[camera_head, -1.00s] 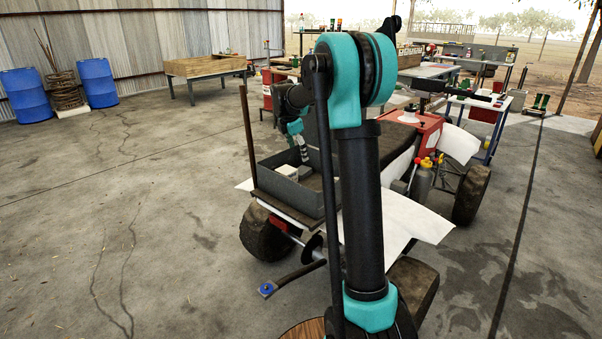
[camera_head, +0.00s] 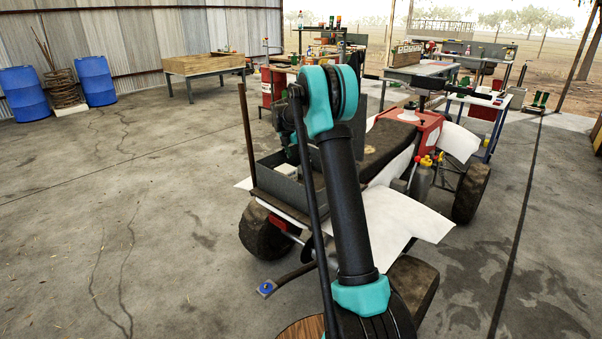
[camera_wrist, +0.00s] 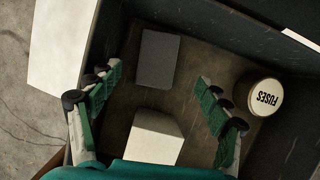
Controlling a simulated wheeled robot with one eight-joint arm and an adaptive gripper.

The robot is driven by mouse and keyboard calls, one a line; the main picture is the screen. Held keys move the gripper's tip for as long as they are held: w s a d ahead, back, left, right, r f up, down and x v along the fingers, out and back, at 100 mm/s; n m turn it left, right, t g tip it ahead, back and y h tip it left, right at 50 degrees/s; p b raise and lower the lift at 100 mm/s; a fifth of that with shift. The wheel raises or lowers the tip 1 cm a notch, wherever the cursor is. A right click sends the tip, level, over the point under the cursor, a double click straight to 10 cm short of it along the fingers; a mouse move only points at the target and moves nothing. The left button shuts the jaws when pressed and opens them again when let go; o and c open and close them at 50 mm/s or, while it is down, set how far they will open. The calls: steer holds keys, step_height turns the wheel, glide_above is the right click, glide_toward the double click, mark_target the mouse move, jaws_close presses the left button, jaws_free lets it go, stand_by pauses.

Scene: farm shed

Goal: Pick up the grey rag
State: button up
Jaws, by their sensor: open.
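A flat grey rectangular piece, which looks like the folded grey rag (camera_wrist: 158,57), lies on the bottom of a dark open box in the wrist view. My gripper (camera_wrist: 158,80) is inside or just above the box with its green-padded fingers spread wide and nothing between the pads. The rag lies ahead of the fingertips, roughly centred between them; I see no contact.
A pale block (camera_wrist: 154,138) lies in the box between the finger bases. A round tin marked FUSES (camera_wrist: 258,97) stands right of the right finger. Box walls rise close on both sides. A rusty post (camera_head: 247,137) stands at the rack's left corner. Open concrete floor lies left.

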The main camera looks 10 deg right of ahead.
mark_target(301, 169)
steer(key=shift+a+x, duration=0.1)
steer(key=shift+x, duration=1.55)
steer(key=shift+a+x, duration=0.15)
steer(key=shift+x, duration=1.45)
steer(key=shift+f, duration=0.35)
steer(key=c, duration=1.2)
steer(key=shift+o, duration=0.2)
steer(key=shift+r, duration=0.1)
steer(key=shift+s+d+r, duration=0.1)
steer(key=shift+s+r, duration=0.1)
steer(key=shift+r, duration=0.4)
step_height(301, 169, up, 11)
steer(key=s+d, duration=0.3)
steer(key=s, duration=0.6)
steer(key=s+d, duration=0.3)
steer(key=s, duration=0.6)
steer(key=shift+s+d+f, duration=0.2)
steer(key=shift+s, duration=0.1)
